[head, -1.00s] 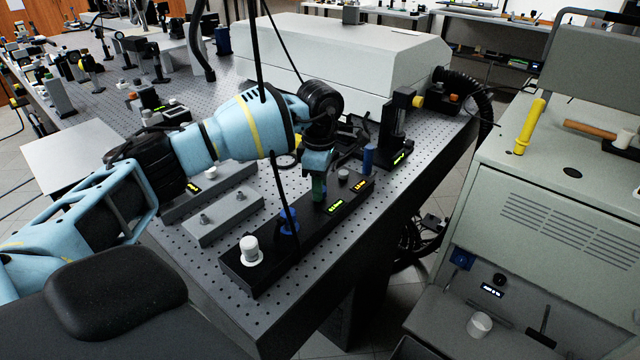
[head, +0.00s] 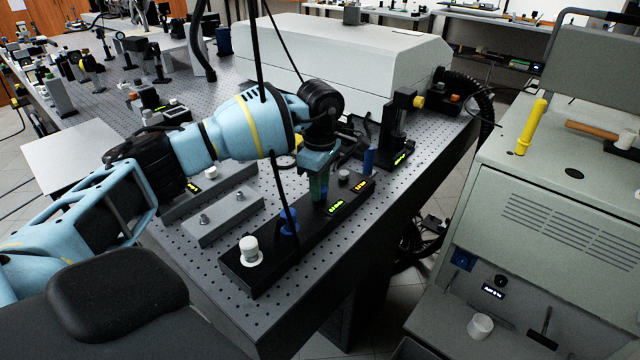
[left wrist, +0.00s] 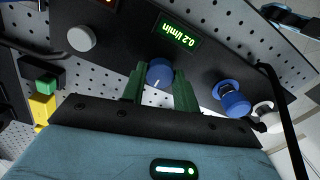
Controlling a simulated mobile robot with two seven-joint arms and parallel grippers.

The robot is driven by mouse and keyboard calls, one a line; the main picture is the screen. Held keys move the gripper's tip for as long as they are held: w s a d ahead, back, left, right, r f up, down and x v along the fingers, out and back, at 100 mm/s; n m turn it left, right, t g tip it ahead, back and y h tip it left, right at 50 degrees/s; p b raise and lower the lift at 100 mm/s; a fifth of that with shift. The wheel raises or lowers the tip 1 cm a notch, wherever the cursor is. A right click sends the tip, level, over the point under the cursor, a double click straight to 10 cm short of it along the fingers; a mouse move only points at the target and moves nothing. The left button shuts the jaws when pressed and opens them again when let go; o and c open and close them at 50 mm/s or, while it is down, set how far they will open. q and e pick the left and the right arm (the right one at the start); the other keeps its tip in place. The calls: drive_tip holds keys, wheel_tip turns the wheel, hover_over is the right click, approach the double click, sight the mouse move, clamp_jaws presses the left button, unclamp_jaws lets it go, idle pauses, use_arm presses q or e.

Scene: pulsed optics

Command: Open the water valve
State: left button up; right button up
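In the left wrist view, a round blue knob (left wrist: 159,72) with a white pointer line is on a black panel, below a green display (left wrist: 178,34) reading 0.2 l/min. The green fingers of my left gripper (left wrist: 159,88) stand on both sides of this knob and appear shut on it. In the head view, my left gripper (head: 318,188) points down at the black panel (head: 265,272), and its fingers mostly hide the knob. The green display (head: 336,208) is just right of the fingers. My right gripper is not in view.
A second blue knob (left wrist: 236,104) and a white knob (left wrist: 266,112) sit to the right in the wrist view; a grey knob (left wrist: 82,38) is to the left. A black cable (left wrist: 284,115) passes close by. A grey rail block (head: 223,217) lies beside the panel.

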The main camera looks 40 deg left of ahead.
use_arm(q)
drive_tip(key=o, duration=0.5)
drive_tip(key=shift+c, duration=0.2)
wheel_tip(320, 180, up, 7)
drive_tip(key=shift+r, duration=0.45)
drive_tip(key=shift+f, duration=0.1)
